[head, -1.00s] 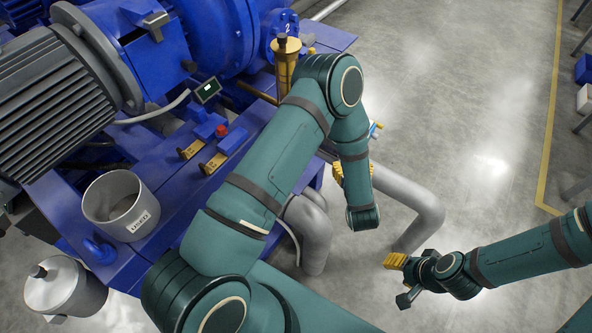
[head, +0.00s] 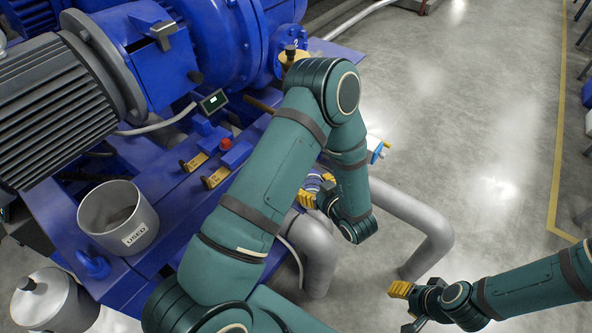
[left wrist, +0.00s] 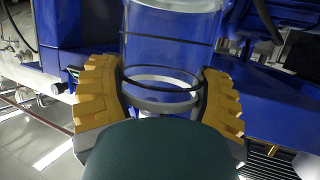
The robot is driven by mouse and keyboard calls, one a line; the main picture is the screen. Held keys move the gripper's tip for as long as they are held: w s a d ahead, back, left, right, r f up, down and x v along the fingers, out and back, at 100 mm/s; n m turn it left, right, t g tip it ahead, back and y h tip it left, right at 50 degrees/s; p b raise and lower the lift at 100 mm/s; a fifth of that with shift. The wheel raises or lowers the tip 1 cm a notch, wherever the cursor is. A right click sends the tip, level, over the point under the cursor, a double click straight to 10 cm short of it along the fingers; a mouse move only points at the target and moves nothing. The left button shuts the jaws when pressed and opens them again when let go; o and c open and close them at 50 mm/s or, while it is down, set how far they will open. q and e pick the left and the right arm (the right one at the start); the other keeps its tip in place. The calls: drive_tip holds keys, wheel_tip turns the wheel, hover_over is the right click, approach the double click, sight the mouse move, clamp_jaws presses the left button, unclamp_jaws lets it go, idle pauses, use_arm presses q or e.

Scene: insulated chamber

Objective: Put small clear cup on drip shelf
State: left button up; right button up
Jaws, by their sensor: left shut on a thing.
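My left gripper (head: 318,192) shows in the head view beyond my bent left arm, beside the blue machine base. In the left wrist view its yellow padded fingers (left wrist: 163,100) are shut on a small clear cup (left wrist: 172,45), one on each side. The cup is see-through, with a dark ring and a pale ring near its lower end; blue machinery shows through it. In the head view the cup is mostly hidden by the gripper. My right gripper (head: 404,303) is low at the right, over the floor, away from the machine. I cannot pick out the drip shelf with certainty.
The blue machine base (head: 175,215) carries a grey bucket marked USED (head: 120,222) and a red button (head: 225,144). A grey pipe (head: 415,215) bends out over the floor near my left gripper. A lidded grey can (head: 50,303) stands lower left.

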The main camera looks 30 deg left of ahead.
use_arm(q)
drive_tip(key=w+a, duration=0.1)
drive_tip(key=a, duration=0.1)
drive_tip(key=w+a, duration=0.2)
drive_tip(key=a, duration=0.1)
drive_tip(key=shift+a+b, duration=0.3)
drive_tip(key=shift+a, duration=0.05)
drive_tip(key=b+x, duration=0.1)
drive_tip(key=x, duration=0.2)
drive_tip(key=shift+a+f, duration=0.1)
drive_tip(key=shift+f, duration=0.15)
drive_tip(key=shift+f, duration=0.15)
drive_tip(key=o, duration=1.3)
drive_tip(key=shift+c, duration=0.2)
